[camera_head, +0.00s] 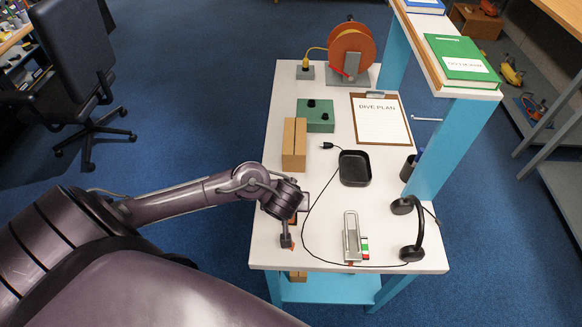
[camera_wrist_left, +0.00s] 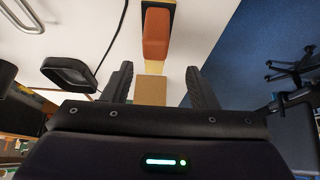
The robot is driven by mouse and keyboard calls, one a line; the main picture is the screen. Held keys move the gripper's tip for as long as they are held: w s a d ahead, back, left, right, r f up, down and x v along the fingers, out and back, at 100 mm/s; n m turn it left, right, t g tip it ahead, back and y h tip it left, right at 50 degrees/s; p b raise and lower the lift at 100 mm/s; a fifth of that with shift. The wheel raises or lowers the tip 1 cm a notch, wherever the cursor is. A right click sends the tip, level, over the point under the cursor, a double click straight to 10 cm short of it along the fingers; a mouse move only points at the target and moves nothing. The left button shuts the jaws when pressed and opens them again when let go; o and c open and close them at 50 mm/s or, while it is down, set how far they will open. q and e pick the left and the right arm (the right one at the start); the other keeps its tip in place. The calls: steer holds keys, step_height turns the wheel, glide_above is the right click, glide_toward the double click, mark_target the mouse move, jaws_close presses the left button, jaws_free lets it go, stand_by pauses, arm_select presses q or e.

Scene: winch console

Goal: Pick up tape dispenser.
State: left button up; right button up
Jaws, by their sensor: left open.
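No thing with a plain tape roll shows, so I cannot tell for certain which one is the tape dispenser. An orange-brown block on a tan base (camera_wrist_left: 156,35) lies on the table in the left wrist view, ahead of my left gripper (camera_wrist_left: 161,85), which is open with nothing held between its fingers. In the head view my left gripper (camera_head: 290,227) hangs over the table's near left part and hides most of what is under it. Small orange bits show around it. My right gripper is not in view.
On the white table (camera_head: 325,225) are a metal-looped object (camera_head: 352,240), a black headset (camera_head: 413,232) with a cable, a dark tray (camera_head: 355,168), a cardboard box (camera_head: 294,145), a green control box (camera_head: 316,115) and a clipboard (camera_head: 381,120). A blue shelf post (camera_head: 447,145) stands at right.

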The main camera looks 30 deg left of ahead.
arm_select(q)
steer(key=shift+w+a+f, duration=0.2)
steer(key=shift+w+f, duration=0.05)
steer(key=shift+f, duration=0.05)
steer(key=shift+w+f+b, duration=0.1)
steer(key=shift+f+b, duration=0.2)
steer(key=shift+b, duration=0.15)
steer(key=shift+b+x, duration=0.55)
steer(key=shift+x, duration=0.5)
steer(key=shift+w+a+f+b, duration=0.1)
steer(key=shift+w+f+b, duration=0.1)
steer(key=shift+w+f, duration=0.3)
steer(key=shift+w+f+b, duration=0.2)
steer(key=shift+w+f, duration=0.1)
steer(key=shift+f, duration=0.4)
steer(key=shift+w+a+f, duration=0.1)
steer(key=shift+w+f, duration=0.05)
steer(key=shift+f, duration=0.15)
steer(key=shift+w+f, duration=0.1)
steer(key=shift+c, duration=0.7)
steer(key=c, duration=1)
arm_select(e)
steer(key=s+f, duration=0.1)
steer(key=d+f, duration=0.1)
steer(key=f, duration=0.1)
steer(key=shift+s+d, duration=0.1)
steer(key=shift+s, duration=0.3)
